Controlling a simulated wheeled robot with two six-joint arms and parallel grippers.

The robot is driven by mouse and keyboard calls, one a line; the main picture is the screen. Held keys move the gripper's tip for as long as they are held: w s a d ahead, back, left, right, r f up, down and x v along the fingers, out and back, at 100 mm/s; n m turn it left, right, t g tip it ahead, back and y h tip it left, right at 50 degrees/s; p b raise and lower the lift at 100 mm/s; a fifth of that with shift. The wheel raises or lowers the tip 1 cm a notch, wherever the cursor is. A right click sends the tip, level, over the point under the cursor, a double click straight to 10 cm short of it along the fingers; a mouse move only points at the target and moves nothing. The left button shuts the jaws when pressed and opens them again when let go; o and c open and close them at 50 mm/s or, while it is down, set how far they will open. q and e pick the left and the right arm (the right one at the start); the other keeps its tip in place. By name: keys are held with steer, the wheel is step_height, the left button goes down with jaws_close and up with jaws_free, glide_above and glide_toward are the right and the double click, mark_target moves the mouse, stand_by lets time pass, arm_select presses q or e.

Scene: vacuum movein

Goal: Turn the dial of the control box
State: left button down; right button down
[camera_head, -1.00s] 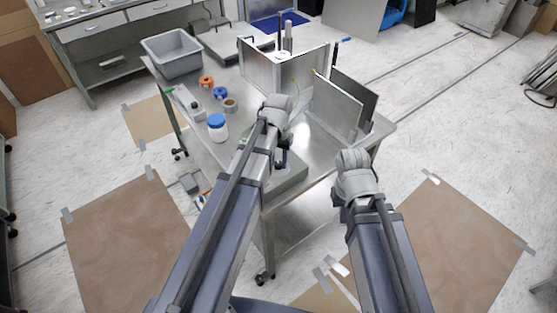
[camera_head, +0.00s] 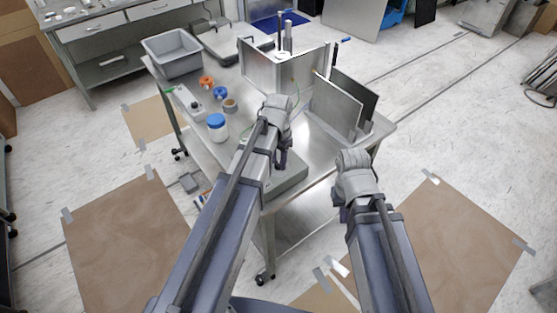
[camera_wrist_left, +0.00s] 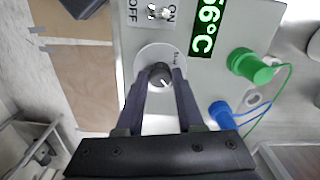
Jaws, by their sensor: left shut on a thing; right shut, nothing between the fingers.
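The control box (camera_head: 292,181) lies at the near edge of the steel table, partly hidden by my left arm. In the left wrist view, the grey control box (camera_wrist_left: 135,42) shows a black dial (camera_wrist_left: 160,75) with a white pointer mark on a pale round plate. My left gripper (camera_head: 281,160) is over the box, and in the left wrist view its fingers (camera_wrist_left: 161,80) are shut on the dial, one on each side. My right gripper (camera_head: 338,197) is shut and empty, just off the table's front right edge; its fingers are barely visible.
The box has an ON/OFF switch (camera_wrist_left: 158,13), a green display (camera_wrist_left: 206,28), and green (camera_wrist_left: 250,66) and blue (camera_wrist_left: 222,113) connectors with wires. A blue-lidded jar (camera_head: 217,127), tape rolls, a grey bin (camera_head: 172,52) and upright metal panels (camera_head: 335,104) stand on the table.

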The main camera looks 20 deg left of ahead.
mark_target(279, 164)
arm_select(q)
steer(key=c, duration=0.5)
jaws_free()
steer(key=shift+r, duration=0.1)
step_height(279, 164, up, 8)
steer(key=p, duration=0.8)
steer(key=shift+s+d+f, duration=0.1)
steer(key=shift+f, duration=0.15)
steer(key=shift+n+y, duration=0.6)
steer(key=shift+n, duration=0.3)
steer(key=s+d+f+b, duration=0.1)
steer(key=s+d, duration=0.2)
steer(key=s, duration=0.1)
steer(key=s+d+f+b, duration=0.1)
steer(key=s+d, duration=0.3)
steer(key=s, duration=0.1)
steer(key=s+d+f+b, duration=0.1)
steer(key=s+d+b, duration=0.1)
steer(key=s, duration=0.3)
steer(key=shift+s+d+f, duration=0.1)
steer(key=shift+d+f, duration=0.1)
steer(key=shift+d, duration=0.25)
steer(key=shift+s+d+f, duration=0.1)
steer(key=shift+d+f, duration=0.1)
steer(key=shift+d, duration=0.2)
